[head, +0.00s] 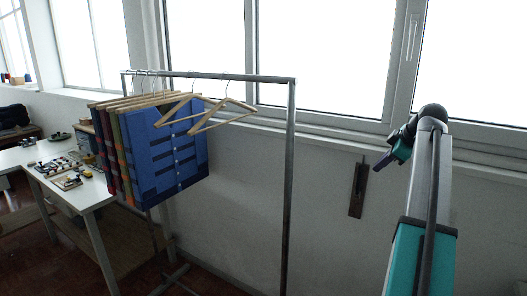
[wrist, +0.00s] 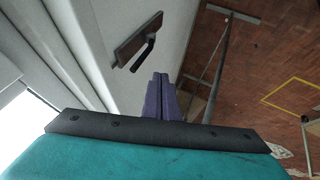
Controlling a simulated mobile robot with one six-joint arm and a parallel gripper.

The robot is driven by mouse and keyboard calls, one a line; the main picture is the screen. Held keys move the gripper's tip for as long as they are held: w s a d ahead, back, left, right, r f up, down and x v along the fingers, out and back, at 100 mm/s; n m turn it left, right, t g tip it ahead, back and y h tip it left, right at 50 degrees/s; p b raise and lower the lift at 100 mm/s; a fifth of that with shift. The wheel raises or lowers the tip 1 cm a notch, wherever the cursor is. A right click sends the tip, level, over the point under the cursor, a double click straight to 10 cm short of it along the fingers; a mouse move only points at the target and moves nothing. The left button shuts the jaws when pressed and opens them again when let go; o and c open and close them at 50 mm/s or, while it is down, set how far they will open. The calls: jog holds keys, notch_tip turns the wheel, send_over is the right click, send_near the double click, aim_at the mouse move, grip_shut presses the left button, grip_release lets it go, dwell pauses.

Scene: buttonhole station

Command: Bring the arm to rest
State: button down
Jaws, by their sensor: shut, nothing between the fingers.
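My arm stands up at the right of the head view, and its end bends over to the left near the window sill. My gripper (head: 380,164) has purple fingers that point down and left, in free air in front of the wall. In the wrist view my gripper (wrist: 161,96) shows its purple fingers close together, shut with nothing between them. The fingers touch nothing that I can see.
A metal garment rack (head: 289,180) with several hung garments (head: 165,150) and empty wooden hangers (head: 222,117) stands left of my gripper. A worktable (head: 92,197) stands far left.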

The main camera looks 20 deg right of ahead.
jog(key=w+a+f+m+g+y, duration=0.1)
jog(key=w+a+f, duration=0.1)
jog(key=a+f, duration=0.75)
jog(key=w+a+f+m+g, duration=0.2)
jog(key=a+f, duration=0.2)
jog(key=f, duration=1.1)
jog(key=w+a+f+m+g+y, duration=0.1)
jog(key=w+a+f, duration=0.1)
jog(key=a+f, duration=0.75)
jog(key=s+a+f+m+g, duration=0.1)
jog(key=s+a+f, duration=0.1)
jog(key=a+f, duration=0.35)
jog(key=s+a+f+g, duration=0.1)
jog(key=s+a+f, duration=0.1)
jog(key=f, duration=0.6)
jog(key=s+a+f+m+g+h, duration=0.15)
jog(key=s+a+f+g, duration=0.35)
jog(key=s+a+f, duration=1.5)
jog(key=s+f+g, duration=0.1)
jog(key=s+f, duration=0.1)
jog(key=s, duration=0.4)
jog(key=s+a+f+m, duration=0.1)
jog(key=s+f, duration=0.2)
jog(key=s, duration=0.4)
jog(key=shift+s+f+g+h, duration=0.25)
jog(key=shift+f+g+h, duration=0.05)
jog(key=shift+g+h, duration=0.1)
